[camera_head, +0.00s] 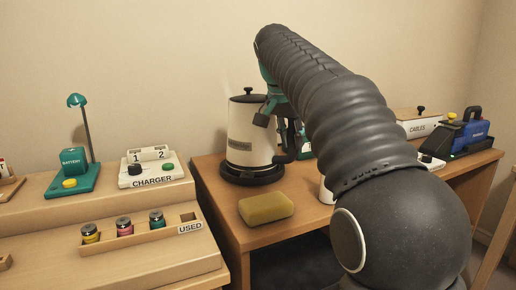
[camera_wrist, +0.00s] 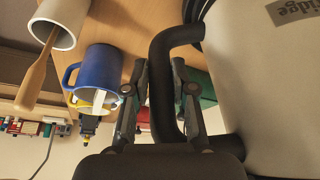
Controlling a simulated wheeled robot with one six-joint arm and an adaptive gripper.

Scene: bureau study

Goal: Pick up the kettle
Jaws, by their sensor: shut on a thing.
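The kettle (camera_head: 239,132) is cream with a black lid and a black handle on its right side. It stands upright on a round black base (camera_head: 252,174) on the wooden desk, and I see no clear gap under it. In the wrist view the kettle's pale body (camera_wrist: 262,85) fills the right, with the black handle (camera_wrist: 162,95) beside it. My gripper (camera_wrist: 160,80) is shut on that handle, one finger on each side. In the head view my gripper (camera_head: 279,122) is at the kettle's right side, its fingertips partly hidden by my arm.
A yellow sponge (camera_head: 266,207) lies in front of the kettle. A blue mug (camera_wrist: 92,72) and a pale pot with a wooden spoon (camera_wrist: 40,75) are near the handle. A charger (camera_head: 152,170) stands left, and a blue device (camera_head: 467,133) right. My arm hides the desk's middle.

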